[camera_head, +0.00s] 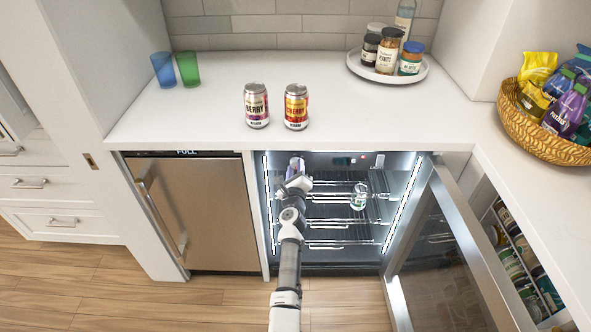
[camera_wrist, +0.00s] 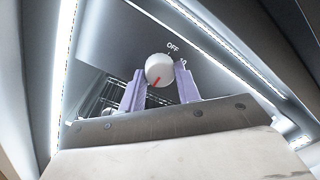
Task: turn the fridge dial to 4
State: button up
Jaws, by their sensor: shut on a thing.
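The fridge dial (camera_wrist: 160,68) is a round white knob with a red pointer line, in the upper middle of the wrist view. The red line points down and a little left in that view. The word OFF is printed above the dial, and another mark at its right is partly hidden by a finger. The number 4 cannot be made out. My gripper (camera_wrist: 158,76) is shut on the dial, one purple finger on each side. In the head view my gripper (camera_head: 297,166) reaches into the upper left of the open fridge (camera_head: 325,257) and hides the dial.
The glass fridge door (camera_head: 437,240) stands open to the right. Wire shelves (camera_head: 330,222) hold a clear bottle (camera_head: 359,196) right of my arm. Two cans, the berry can (camera_head: 256,106) and the cherry can (camera_head: 296,107), stand on the counter above. A shut steel appliance (camera_head: 205,215) is at the left.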

jog(key=o, duration=1)
jog(key=shift+c, duration=0.2)
jog(key=s+p, duration=0.4)
jog(key=s, duration=0.9)
jog(key=shift+s+a+f+p, duration=0.2)
jog(key=shift+s+a+p, duration=0.1)
jog(key=shift+s, duration=0.1)
jog(key=shift+d, duration=0.1)
